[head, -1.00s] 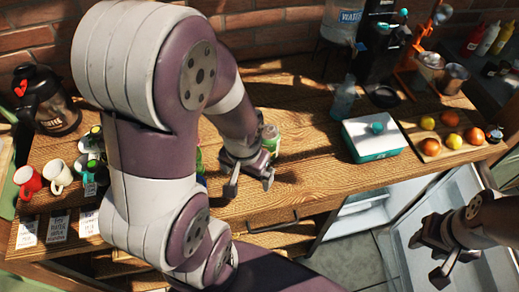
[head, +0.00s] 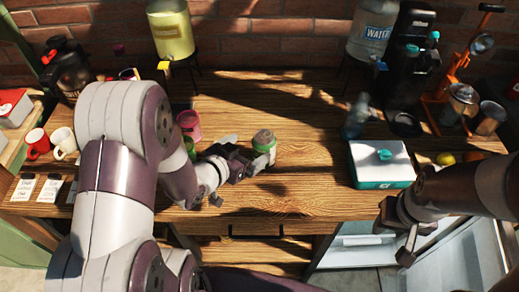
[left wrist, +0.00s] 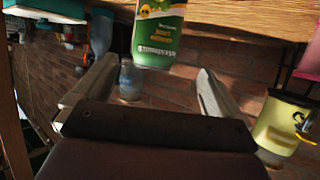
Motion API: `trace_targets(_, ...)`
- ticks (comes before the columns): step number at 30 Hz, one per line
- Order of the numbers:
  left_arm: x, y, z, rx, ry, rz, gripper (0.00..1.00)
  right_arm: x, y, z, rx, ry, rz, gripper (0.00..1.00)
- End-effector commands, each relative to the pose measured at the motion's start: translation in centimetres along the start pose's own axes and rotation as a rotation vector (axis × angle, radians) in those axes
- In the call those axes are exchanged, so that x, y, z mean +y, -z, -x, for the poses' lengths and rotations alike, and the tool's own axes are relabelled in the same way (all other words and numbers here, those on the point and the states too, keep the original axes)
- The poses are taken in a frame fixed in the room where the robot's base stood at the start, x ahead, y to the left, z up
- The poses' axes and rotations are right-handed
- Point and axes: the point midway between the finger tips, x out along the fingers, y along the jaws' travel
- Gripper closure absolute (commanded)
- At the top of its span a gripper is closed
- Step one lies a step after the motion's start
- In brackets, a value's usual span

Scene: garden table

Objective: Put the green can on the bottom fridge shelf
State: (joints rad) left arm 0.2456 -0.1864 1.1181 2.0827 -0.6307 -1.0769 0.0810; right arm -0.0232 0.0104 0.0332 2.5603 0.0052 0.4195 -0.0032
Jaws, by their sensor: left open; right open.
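The green can (head: 264,147) stands upright on the wooden counter, its top pale and its side green. My left gripper (head: 240,176) is open and low over the counter, just left and in front of the can. In the left wrist view the can (left wrist: 161,30) appears upside down, ahead of and between my open left fingers (left wrist: 157,70), with nothing gripped. My right gripper (head: 402,232) is open and empty near the counter's front edge at the right. The fridge (head: 365,250) is open below the counter; its bottom shelf is not clearly visible.
A pink cup (head: 188,122) stands close to my left wrist. A white and teal box (head: 381,165) sits right of the can, with a blue bottle (head: 357,115) behind it. The counter (head: 300,200) between can and box is clear. The fridge door (head: 470,262) stands open.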

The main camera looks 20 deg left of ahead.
Motion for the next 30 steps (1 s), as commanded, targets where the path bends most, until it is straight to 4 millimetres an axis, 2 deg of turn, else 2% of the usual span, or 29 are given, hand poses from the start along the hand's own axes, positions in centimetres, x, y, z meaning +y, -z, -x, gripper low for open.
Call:
trace_targets(3,0.1,0.0,-2.4,-0.002,-0.003,0.000,0.01,0.0,0.0,0.1,0.000,0.000,0.000,0.57)
trace_targets(8,0.2,0.1,-4.3,-0.002,-0.002,-0.001,0.01,0.0,0.1,0.4,0.000,0.000,0.000,0.57)
trace_targets(15,0.6,0.1,-8.4,-0.003,0.000,0.000,0.01,0.0,0.1,1.2,0.000,0.000,0.000,0.57)
trace_targets(23,0.5,0.1,-8.9,-0.002,0.002,0.000,0.01,0.0,0.1,1.1,0.000,0.000,0.000,0.57)
trace_targets(24,0.5,0.1,-8.9,-0.002,0.002,0.000,0.14,0.0,0.1,1.1,0.000,0.000,0.000,0.57)
trace_targets(30,0.5,0.2,-8.8,-0.001,0.002,0.000,0.78,0.0,0.1,1.1,0.000,0.000,0.000,0.57)
